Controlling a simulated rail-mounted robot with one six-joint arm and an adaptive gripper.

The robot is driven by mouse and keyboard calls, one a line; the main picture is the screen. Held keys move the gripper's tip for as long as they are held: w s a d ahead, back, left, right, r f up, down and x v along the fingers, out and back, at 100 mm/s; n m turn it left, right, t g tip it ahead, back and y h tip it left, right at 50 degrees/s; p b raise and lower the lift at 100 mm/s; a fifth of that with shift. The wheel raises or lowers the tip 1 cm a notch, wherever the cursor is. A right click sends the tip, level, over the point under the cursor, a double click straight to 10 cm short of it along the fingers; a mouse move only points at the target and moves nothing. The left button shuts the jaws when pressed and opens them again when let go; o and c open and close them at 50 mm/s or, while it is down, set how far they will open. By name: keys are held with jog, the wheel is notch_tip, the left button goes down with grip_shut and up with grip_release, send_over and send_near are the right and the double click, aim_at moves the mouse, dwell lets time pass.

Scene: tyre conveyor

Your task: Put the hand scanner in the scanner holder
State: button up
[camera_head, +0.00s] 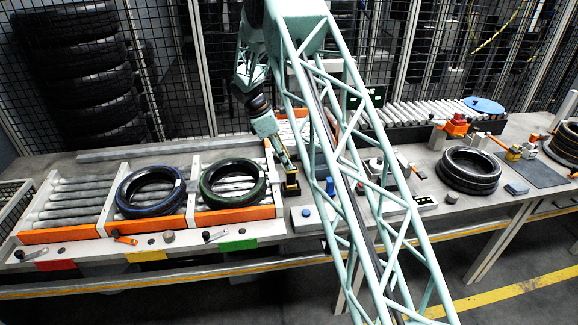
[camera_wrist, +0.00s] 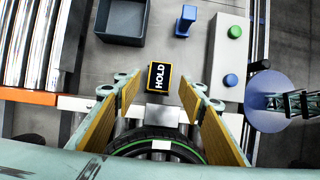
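My gripper (camera_wrist: 158,97) is open, with yellow-padded fingers apart and nothing held. In the head view my gripper (camera_head: 289,165) hangs just above a small yellow-edged black block (camera_head: 291,188). In the wrist view this block (camera_wrist: 159,77) reads "HOLD" and lies below the gap between the fingertips; contact is not visible. I cannot identify the hand scanner or the scanner holder with certainty. A small orange tool (camera_head: 124,239) lies at the front left of the table. Small devices behind my arm are partly hidden.
A green-ringed tyre (camera_head: 231,181) and blue-ringed tyre (camera_head: 150,190) lie on rollers at left. Stacked tyres (camera_head: 468,168) stand at right.

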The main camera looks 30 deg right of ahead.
jog(key=shift+v, duration=3)
jog(key=shift+r, duration=0.15)
